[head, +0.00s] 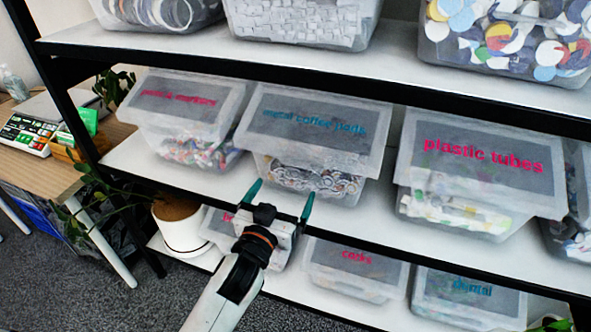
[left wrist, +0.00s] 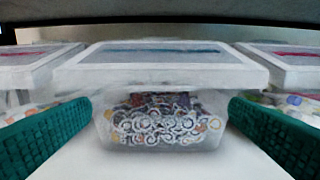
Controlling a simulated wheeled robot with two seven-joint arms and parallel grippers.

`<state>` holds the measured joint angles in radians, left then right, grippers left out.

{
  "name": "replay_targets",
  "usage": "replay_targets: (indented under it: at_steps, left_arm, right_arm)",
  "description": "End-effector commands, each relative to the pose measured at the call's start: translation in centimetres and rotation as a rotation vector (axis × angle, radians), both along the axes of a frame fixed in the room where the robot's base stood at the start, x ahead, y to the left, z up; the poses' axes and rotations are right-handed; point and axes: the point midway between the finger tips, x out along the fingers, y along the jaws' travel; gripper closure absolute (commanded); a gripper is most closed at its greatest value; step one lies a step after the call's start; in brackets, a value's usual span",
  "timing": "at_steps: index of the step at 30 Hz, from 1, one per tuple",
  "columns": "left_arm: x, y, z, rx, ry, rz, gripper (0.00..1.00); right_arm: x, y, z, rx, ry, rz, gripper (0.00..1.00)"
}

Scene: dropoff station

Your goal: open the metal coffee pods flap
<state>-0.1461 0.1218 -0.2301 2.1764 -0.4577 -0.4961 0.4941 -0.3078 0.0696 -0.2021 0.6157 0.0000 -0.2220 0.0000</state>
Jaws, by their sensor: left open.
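The metal coffee pods bin (head: 308,178) is a clear tub on the middle shelf. Its grey flap (head: 312,122) with white rim and teal lettering lies shut on top. In the left wrist view the bin (left wrist: 160,122) is straight ahead, full of small ring-shaped pieces, and its flap (left wrist: 160,70) overhangs the front. My left gripper (head: 281,197) is open and empty in front of the bin, just below the flap's front edge. Its two green fingers stand wide apart to either side in the wrist view, apart from the bin. My right gripper is not in view.
The plastic markers bin (head: 183,118) stands to the left and the plastic tubes bin (head: 468,175) to the right, both close by. The upper shelf (head: 290,66) runs above the flap. More bins sit on the lower shelf. A potted plant (head: 180,222) stands at lower left.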

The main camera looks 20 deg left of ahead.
Motion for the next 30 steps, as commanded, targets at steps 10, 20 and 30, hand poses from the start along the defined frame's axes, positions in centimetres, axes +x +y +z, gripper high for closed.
replay_targets:
  at_steps: [10,20,30]
  left_arm:
    - [6.7,-0.2,0.1,0.001,0.0,0.0,0.0]
    - [8.7,-0.3,-0.1,0.0,0.001,-0.001,0.0]
    - [8.6,-0.3,-0.1,0.0,0.001,-0.001,0.25]
  right_arm:
    - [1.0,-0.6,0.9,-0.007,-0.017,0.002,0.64]
    - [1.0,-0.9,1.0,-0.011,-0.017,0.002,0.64]
    - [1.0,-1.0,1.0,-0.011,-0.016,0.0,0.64]
